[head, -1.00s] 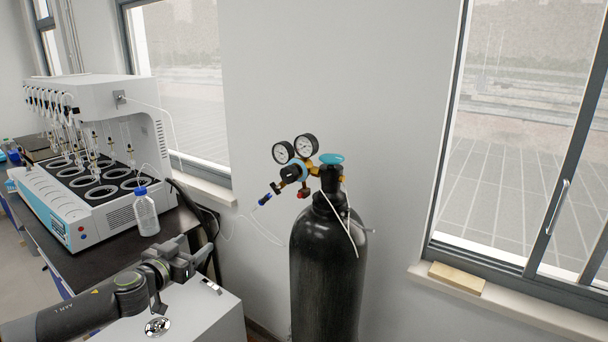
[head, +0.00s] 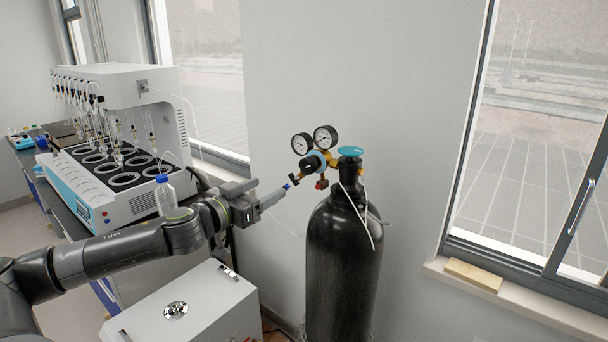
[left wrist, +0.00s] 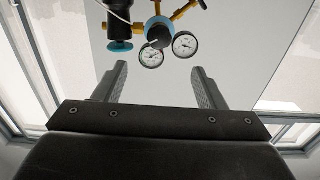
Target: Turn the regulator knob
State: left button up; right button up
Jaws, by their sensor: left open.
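The regulator knob (head: 307,164) is a dark round knob on the gas regulator, just below two white dial gauges (head: 326,138). The knob lies beyond the fingertips. My right gripper is out of view.
The black gas cylinder (head: 343,255) carries the regulator and a blue handwheel (head: 350,151). A white multi-position distiller (head: 118,125) and a blue-capped bottle (head: 165,196) stand on the bench at left. A white cabinet (head: 205,300) is below my arm. The wall behind is bare.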

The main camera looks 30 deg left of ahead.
aim_at(305, 169)
pick_arm(q)
jog(key=w+p, duration=0.1)
jog(key=w, duration=0.3)
jog(key=w+p, duration=0.1)
jog(key=w, duration=0.4)
jog(key=w+d+p, duration=0.1)
jog(key=w, duration=0.3)
jog(key=shift+w+r, duration=0.1)
jog(key=shift+w, duration=0.15)
jog(key=shift+w+d+p, duration=0.1)
jog(key=shift+w+p, duration=0.25)
jog(key=shift+w, duration=0.3)
